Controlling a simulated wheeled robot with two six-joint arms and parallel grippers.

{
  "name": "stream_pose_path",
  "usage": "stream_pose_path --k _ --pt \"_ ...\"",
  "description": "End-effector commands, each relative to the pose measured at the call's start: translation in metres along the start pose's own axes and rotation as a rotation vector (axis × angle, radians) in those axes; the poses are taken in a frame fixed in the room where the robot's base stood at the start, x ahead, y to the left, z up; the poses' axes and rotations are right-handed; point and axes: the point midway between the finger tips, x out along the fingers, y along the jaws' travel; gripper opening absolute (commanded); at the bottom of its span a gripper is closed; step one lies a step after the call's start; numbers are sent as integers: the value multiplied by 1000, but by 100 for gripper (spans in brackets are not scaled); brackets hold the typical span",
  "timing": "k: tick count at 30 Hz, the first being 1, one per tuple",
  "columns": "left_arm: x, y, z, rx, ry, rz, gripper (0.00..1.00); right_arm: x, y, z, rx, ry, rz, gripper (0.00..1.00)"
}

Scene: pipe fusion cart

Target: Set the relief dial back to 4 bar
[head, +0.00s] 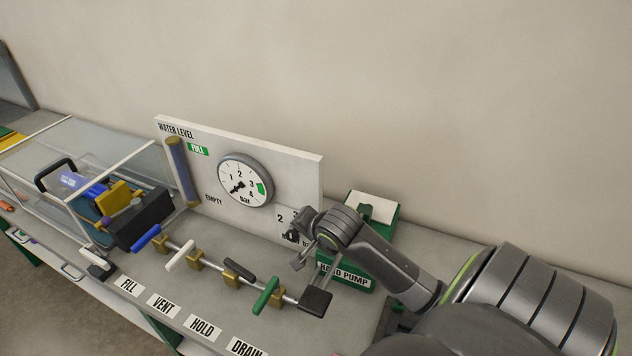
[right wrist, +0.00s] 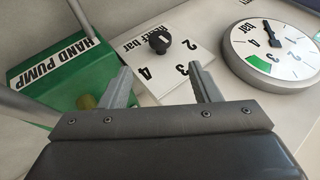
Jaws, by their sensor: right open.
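The relief dial is a small black knob (head: 291,236) on a white plate marked 2, 3 and 4, with partly hidden lettering ending in bar. In the right wrist view the knob (right wrist: 158,42) stands on its plate (right wrist: 176,85), beyond my fingertips. I cannot tell which number it points to. My right gripper (right wrist: 163,75) is open and empty, its two fingers spread with the knob between and ahead of them, apart from it. In the head view my right gripper (head: 299,241) partly covers the plate. My left gripper is not in view.
A round pressure gauge (head: 245,180) is on the white panel (head: 300,178) left of the dial. The green hand pump (head: 347,275) stands right. Several valve levers, including a green one (head: 265,296), line the front. A clear-walled case (head: 95,165) stands at left.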

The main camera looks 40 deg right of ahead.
Motion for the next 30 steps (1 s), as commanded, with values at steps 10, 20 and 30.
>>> stream_pose_path --k 10,20,30 --pt "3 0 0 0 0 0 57 -52 0 -1 -1 1 -2 57" --pt "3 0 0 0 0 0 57 -63 0 0 1 1 0 57" --pt "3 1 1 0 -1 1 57 -54 -3 -6 -87 26 -1 57"
